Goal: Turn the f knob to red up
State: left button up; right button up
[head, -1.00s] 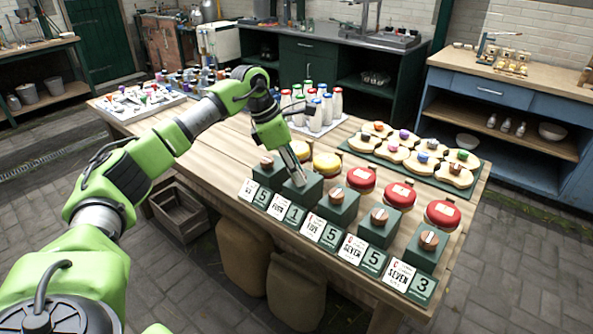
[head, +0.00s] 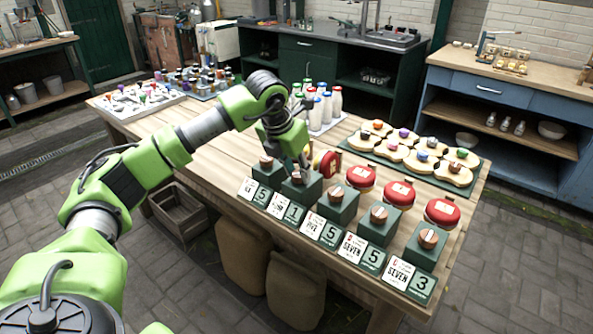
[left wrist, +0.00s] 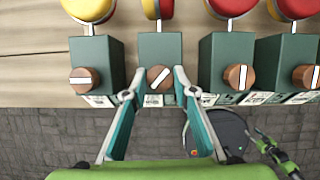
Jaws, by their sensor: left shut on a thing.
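A row of green blocks, each with a wooden knob and a two-coloured disc behind it, runs along the table front. My left gripper (head: 298,168) is shut on the second knob from the left (left wrist: 160,78); its fingers (left wrist: 156,86) straddle it. That knob's white line is slanted. Its disc (head: 329,161) stands nearly on edge, red on one side and yellow on the other; it also shows in the left wrist view (left wrist: 157,8). The leftmost disc (left wrist: 88,9) is yellow up; the other discs are red up. The letters on the cards are too small to read.
Neighbouring knobs stand close on both sides, the left one (left wrist: 84,80) and the right one (left wrist: 238,77). Bottles (head: 325,108) and a green tray of wooden pieces (head: 440,184) stand behind. The table's left middle (head: 185,150) is bare.

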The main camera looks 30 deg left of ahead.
pick_arm(q)
jog(key=n+y, duration=0.1)
jog(key=n, duration=0.3)
jog(key=shift+d+n+y+b, duration=0.2)
jog(key=shift+n+y+b, duration=0.1)
jog(key=shift+y, duration=0.1)
jog(key=shift+w+n+g+y, duration=0.1)
jog(key=shift+n+g+y, duration=0.5)
jog(key=shift+n, duration=1.3)
jog(key=o, duration=1.1)
jog(key=v, duration=1.2)
jog(key=shift+f, duration=0.1)
